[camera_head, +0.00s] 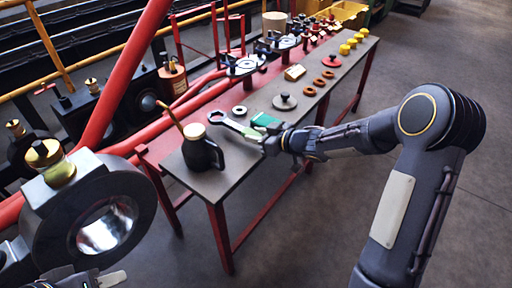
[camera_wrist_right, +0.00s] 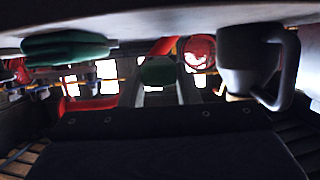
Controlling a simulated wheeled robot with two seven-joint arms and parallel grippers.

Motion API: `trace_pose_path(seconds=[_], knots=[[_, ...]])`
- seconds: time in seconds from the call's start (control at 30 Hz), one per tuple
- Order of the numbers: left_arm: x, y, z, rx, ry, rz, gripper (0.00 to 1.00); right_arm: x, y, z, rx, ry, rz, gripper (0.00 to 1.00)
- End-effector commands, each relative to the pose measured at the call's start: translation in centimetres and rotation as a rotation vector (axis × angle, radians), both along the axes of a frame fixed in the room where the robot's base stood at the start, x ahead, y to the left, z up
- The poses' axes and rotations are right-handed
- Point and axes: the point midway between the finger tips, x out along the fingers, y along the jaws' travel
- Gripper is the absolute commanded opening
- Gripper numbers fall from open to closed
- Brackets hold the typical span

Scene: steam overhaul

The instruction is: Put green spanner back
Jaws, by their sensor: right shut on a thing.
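The spanner (camera_head: 232,125) has a grey ring end pointing left and a shaft running towards my right gripper, over the near end of the table. My right gripper (camera_head: 270,143) is shut on its handle end, low at the table's front edge. In the right wrist view, a green piece (camera_wrist_right: 158,71) shows between the fingers. Whether the spanner touches the tabletop cannot be told. A separate green item (camera_head: 266,120) lies just behind the gripper. My left gripper (camera_head: 98,280) is partly visible at the bottom left; its opening is unclear.
A dark mug-like can (camera_head: 202,151) stands at the table's near left corner, close to the spanner. Washers, a grey disc (camera_head: 285,102) and several orange rings line the table (camera_head: 245,165). A large metal rod end (camera_head: 115,185) fills the left foreground. Floor at right is clear.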

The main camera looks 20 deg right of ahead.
Motion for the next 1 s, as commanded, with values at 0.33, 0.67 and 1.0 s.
trace_pose_path(seconds=[0.33,0.67,1.0], knots=[[0.0,0.0,-1.9,0.0,0.0,0.0,0.36,0.0,0.0,-3.2,0.002,-0.004,0.001,0.0],[0.0,0.0,-2.1,0.0,0.0,0.0,0.36,0.0,0.0,-3.7,-0.001,0.002,0.001,0.35],[0.0,0.0,-2.0,0.0,0.0,0.0,0.36,0.0,0.0,-3.7,-0.001,0.002,0.001,0.51]])
